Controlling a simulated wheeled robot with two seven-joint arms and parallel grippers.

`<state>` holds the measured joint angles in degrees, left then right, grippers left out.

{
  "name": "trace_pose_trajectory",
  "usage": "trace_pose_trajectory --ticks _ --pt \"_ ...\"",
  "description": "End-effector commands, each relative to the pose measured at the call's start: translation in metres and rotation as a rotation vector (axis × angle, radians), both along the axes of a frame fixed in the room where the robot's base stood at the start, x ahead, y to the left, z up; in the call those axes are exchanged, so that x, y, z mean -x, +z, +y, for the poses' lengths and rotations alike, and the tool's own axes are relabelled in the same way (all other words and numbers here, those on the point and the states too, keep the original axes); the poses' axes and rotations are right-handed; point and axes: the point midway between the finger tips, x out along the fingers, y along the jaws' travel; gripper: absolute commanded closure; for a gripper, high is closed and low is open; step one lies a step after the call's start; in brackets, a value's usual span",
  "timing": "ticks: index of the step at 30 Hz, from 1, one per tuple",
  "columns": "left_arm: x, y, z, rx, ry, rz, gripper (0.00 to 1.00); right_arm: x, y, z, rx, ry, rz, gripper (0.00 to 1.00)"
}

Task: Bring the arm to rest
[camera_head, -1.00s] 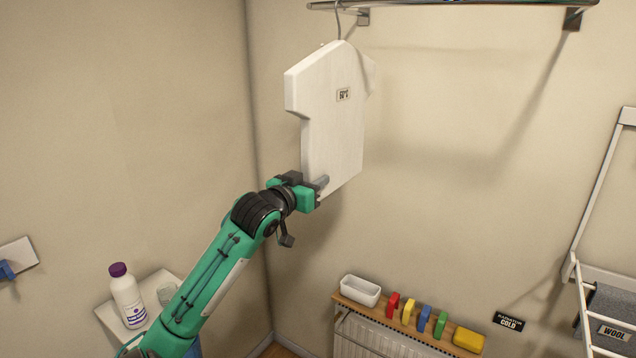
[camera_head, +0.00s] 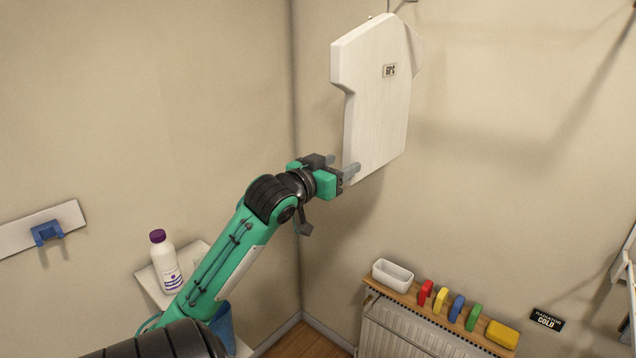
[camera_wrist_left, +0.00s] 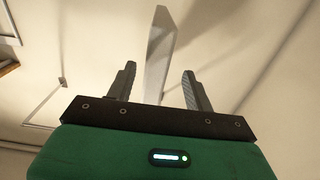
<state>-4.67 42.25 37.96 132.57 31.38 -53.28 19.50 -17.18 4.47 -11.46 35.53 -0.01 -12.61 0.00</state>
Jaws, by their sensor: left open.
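My left gripper (camera_head: 343,166) is open and empty in the head view, just left of the lower edge of a white shirt-shaped board (camera_head: 378,105). The board hangs upright from a hook at the top and bears a small label. In the left wrist view, the two fingers of the gripper (camera_wrist_left: 158,86) stand apart. The board (camera_wrist_left: 159,50) shows edge-on between and beyond them. I cannot tell whether a finger touches it. My right gripper is not in view.
A radiator shelf (camera_head: 405,290) holds a white tray (camera_head: 392,275), several coloured blocks and a yellow sponge-like block (camera_head: 502,334). A white bottle (camera_head: 165,262) with a purple cap stands on a small shelf at left. A blue hook (camera_head: 47,233) is on the left wall.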

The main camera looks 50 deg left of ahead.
Motion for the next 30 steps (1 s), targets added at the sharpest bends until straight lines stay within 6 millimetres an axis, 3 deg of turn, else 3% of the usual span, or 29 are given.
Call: trace_pose_trajectory --ticks 6,13,25,28,30 --pt "0.045 -0.003 -0.011 0.0 0.0 -0.001 0.47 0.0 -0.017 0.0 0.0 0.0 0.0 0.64" --pt "0.072 -0.001 -0.017 0.001 0.001 0.001 0.47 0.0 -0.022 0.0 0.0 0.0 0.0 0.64" --pt "0.078 -0.001 -0.017 0.004 0.001 0.002 0.47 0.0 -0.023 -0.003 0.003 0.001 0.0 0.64" --pt "0.069 -0.015 -0.006 0.027 0.014 0.021 0.47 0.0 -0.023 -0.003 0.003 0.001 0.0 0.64" --pt "0.057 -0.038 0.011 0.061 0.032 0.05 0.47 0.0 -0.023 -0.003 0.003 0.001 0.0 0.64"
